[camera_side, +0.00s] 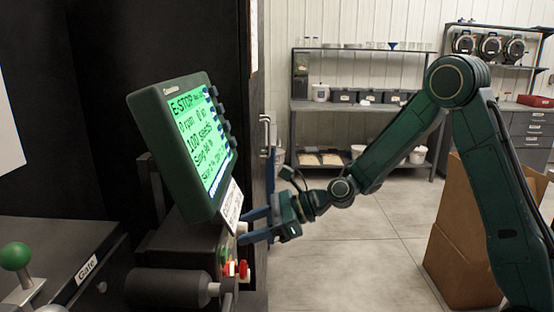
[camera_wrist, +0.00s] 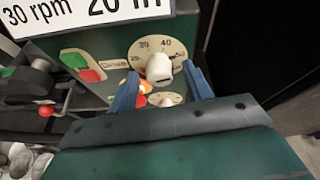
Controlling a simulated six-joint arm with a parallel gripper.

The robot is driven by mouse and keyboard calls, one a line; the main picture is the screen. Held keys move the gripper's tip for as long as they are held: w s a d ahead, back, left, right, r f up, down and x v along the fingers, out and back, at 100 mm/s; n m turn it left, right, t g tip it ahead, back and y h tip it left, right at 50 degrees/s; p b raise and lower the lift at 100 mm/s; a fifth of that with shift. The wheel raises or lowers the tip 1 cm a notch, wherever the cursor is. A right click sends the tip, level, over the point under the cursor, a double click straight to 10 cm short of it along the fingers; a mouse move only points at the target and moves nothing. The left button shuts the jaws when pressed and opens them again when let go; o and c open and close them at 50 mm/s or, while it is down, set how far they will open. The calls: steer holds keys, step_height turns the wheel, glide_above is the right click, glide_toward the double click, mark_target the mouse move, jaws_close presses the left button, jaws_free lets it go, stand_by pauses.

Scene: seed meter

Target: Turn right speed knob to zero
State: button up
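A white knob (camera_wrist: 158,68) sits on a cream dial (camera_wrist: 180,50) marked 30, 40 and 50 on the green control panel (camera_wrist: 110,55). A second white knob (camera_wrist: 166,102) on a smaller scale shows below it, partly hidden by my gripper. My gripper (camera_wrist: 161,72) is open, its blue fingers on either side of the upper knob in the picture; I cannot tell whether they touch it. In the side view my gripper (camera_side: 247,226) reaches the panel from the right, with a white knob (camera_side: 243,227) between its fingers. Which knob is the right speed knob is not readable.
A screen (camera_side: 200,135) above the panel reads E-STOP and 0 rpm. A paper label (camera_wrist: 90,15) shows "30 rpm". Red and green buttons (camera_wrist: 85,65) sit left of the dial. A green-ball lever (camera_side: 15,256) stands left.

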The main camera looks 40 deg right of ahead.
steer(key=c, duration=0.9)
steer(key=shift+n, duration=0.3)
steer(key=shift+s+a+f+n+t+h, duration=0.1)
steer(key=shift+n+t+h, duration=0.65)
steer(key=shift+n, duration=0.9)
steer(key=shift+s+a+f+n+t+h, duration=0.1)
steer(key=shift+n+t+h, duration=0.3)
steer(key=shift+n+t, duration=0.95)
steer(key=shift+s+a+n+t+h, duration=0.1)
steer(key=shift+n+t+h, duration=0.55)
steer(key=shift+n, duration=1.25)
steer(key=shift+n+t, duration=0.55)
steer(key=shift+n, duration=0.55)
